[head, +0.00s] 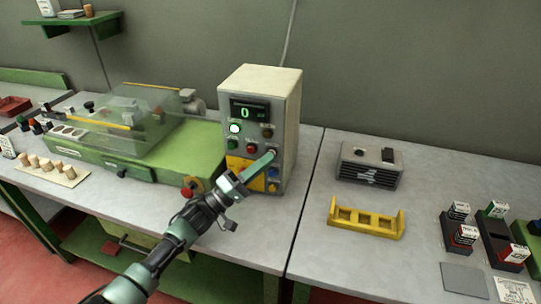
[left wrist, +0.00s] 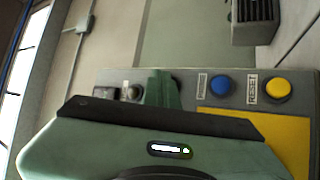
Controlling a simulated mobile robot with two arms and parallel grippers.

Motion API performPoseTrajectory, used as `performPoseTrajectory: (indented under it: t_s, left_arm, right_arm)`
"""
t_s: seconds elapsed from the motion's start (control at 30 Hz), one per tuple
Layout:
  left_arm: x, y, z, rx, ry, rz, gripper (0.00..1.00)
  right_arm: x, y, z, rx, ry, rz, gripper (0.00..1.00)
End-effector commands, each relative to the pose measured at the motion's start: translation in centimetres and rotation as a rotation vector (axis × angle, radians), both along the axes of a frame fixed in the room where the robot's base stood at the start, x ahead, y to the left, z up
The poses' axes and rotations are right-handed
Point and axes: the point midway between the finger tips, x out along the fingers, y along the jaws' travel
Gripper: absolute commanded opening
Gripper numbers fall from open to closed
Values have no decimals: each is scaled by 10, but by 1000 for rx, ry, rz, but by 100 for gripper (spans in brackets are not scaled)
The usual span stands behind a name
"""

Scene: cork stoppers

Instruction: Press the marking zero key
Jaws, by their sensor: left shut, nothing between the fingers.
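The cream control box (head: 287,105) stands on the bench in the head view, with a display reading 0 (head: 246,113) and several keys on its grey front. My left gripper (head: 271,155) is shut and empty, its tip at the right column of keys, just above the blue key (head: 272,172). The tip hides the spot there, so I cannot tell which key is behind it or whether it touches. In the left wrist view the shut fingers (left wrist: 164,88) lie between a small knob (left wrist: 134,92) and the blue key (left wrist: 221,86). No marking zero label is readable. My right gripper is not in view.
A yellow key (left wrist: 277,89) labelled RESET sits beyond the blue one. The green machine (head: 190,150) with a clear cover stands left of the box. A grey vented unit (head: 368,166) and a yellow rack (head: 366,218) lie to the right. Bench between is clear.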

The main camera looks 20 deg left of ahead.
Motion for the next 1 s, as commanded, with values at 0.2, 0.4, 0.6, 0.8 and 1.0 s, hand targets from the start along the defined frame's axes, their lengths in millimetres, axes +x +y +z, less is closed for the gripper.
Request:
performPoseTrajectory:
  t_s: [0.2,0.4,0.6,0.8,1.0]
  left_arm:
    - [0,0,1,0,-1,1,0]
    - [-5,1,2,-1,1,1,0]
    - [-16,1,2,0,1,0,0]
    - [-17,1,0,-1,-1,1,0]
    - [-20,1,2,0,0,0,0]
  right_arm:
    - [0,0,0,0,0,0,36]
    - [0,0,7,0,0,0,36]
    - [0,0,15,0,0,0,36]
    - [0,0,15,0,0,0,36]
    - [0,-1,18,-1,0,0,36]
